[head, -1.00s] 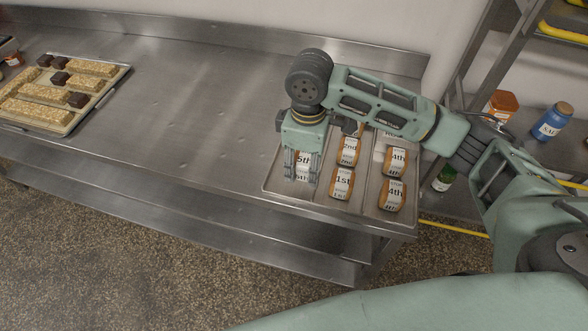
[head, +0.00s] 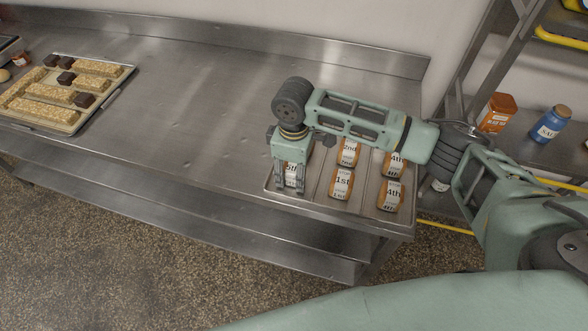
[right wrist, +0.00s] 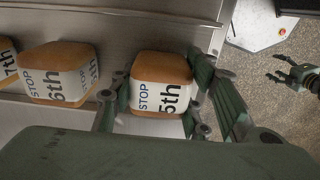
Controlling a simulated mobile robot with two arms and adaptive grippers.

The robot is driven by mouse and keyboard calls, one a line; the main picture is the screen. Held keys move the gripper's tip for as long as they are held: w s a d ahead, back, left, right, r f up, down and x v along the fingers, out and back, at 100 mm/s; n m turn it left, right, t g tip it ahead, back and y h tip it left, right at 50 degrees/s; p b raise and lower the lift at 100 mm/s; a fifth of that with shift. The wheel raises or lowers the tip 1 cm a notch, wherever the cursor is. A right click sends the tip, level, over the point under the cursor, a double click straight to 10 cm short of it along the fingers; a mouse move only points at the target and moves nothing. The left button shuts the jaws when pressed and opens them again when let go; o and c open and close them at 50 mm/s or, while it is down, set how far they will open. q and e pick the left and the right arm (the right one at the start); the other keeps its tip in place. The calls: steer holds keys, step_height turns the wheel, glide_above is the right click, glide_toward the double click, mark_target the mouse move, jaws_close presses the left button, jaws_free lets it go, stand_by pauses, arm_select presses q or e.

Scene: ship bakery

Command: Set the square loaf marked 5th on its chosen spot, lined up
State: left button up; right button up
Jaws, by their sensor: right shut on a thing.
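My right gripper (head: 289,187) is shut on the square loaf marked 5th (head: 291,173), a brown loaf with a white STOP band. It is at the left compartment of the metal tray (head: 318,208). In the right wrist view the loaf (right wrist: 160,82) sits between the two fingers (right wrist: 158,104), its band facing the camera. Another loaf, seemingly marked 6th (right wrist: 60,72), stands left of it, apart. I cannot tell whether the held loaf touches the tray. My left gripper (right wrist: 275,68) shows over the floor in the right wrist view, fingers spread and empty.
Loaves marked 1st (head: 341,184) and 2nd (head: 347,153) fill the middle compartment; two marked 4th (head: 390,195) stand in the right one. Dividers separate them. A tray of bars (head: 40,112) lies far left. The steel table (head: 190,120) between is clear.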

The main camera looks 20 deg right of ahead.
mark_target(294, 166)
steer(key=o, duration=0.8)
steer(key=shift+f, duration=0.1)
steer(key=o, duration=0.4)
steer(key=shift+c, duration=0.2)
arm_select(q)
steer(key=shift+s+a, duration=0.2)
steer(key=shift+s, duration=0.65)
steer(key=shift+f, duration=0.1)
arm_select(e)
step_height(294, 166, up, 12)
steer(key=shift+r+b, duration=0.15)
steer(key=shift+b, duration=1.05)
arm_select(q)
steer(key=shift+w+f, duration=0.2)
steer(key=shift+f, duration=0.9)
arm_select(e)
steer(key=shift+s, duration=0.1)
